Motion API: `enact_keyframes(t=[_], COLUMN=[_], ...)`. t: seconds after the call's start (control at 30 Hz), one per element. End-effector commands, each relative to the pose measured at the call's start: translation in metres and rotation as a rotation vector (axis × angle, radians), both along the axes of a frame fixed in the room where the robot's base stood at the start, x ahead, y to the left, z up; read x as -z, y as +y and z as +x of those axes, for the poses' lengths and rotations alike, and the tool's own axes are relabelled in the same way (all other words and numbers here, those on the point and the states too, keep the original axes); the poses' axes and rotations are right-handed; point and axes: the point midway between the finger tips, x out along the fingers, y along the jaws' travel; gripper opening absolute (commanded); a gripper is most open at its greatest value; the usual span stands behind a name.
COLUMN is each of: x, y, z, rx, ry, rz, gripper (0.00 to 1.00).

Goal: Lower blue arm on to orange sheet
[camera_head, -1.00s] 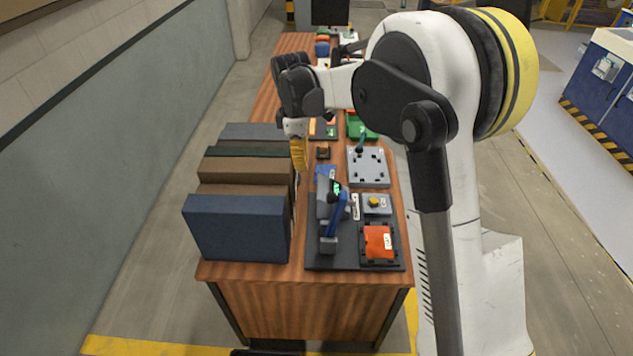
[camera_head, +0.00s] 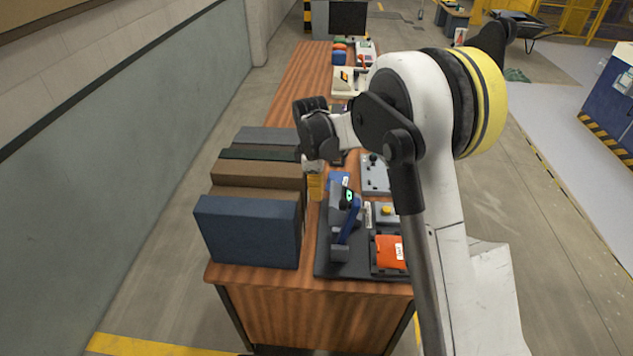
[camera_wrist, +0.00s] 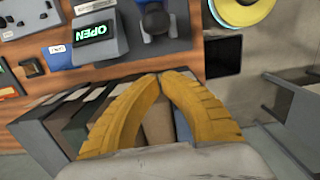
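The blue arm (camera_head: 349,222) is a slanted bar on a grey device on a dark base plate (camera_head: 335,270), raised at its far end. The orange sheet (camera_head: 391,252) lies in a dark holder right of it, with a white label. My gripper (camera_head: 315,186) points down left of the device, beside the boxes, apart from the blue arm. In the wrist view its yellow fingers (camera_wrist: 160,76) meet at the tips with nothing between them. I cannot clearly make out the blue arm in the wrist view.
Several large boxes (camera_head: 247,230) line the table's left side, close to my gripper. A grey box with a yellow button (camera_head: 386,211) sits behind the orange sheet. A grey panel (camera_head: 374,174) stands further back. My own arm covers part of the table's right side.

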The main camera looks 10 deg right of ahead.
Motion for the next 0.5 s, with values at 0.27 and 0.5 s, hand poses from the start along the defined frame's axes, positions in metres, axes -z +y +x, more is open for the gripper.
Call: enact_keyframes(t=[0.27,0.5], x=[0.016,0.017], y=[-0.031,-0.039], z=[-0.008,-0.01], rx=[0.003,0.0], ry=[0.0,0.0], rz=[0.0,0.0], gripper=[0.0,0.0])
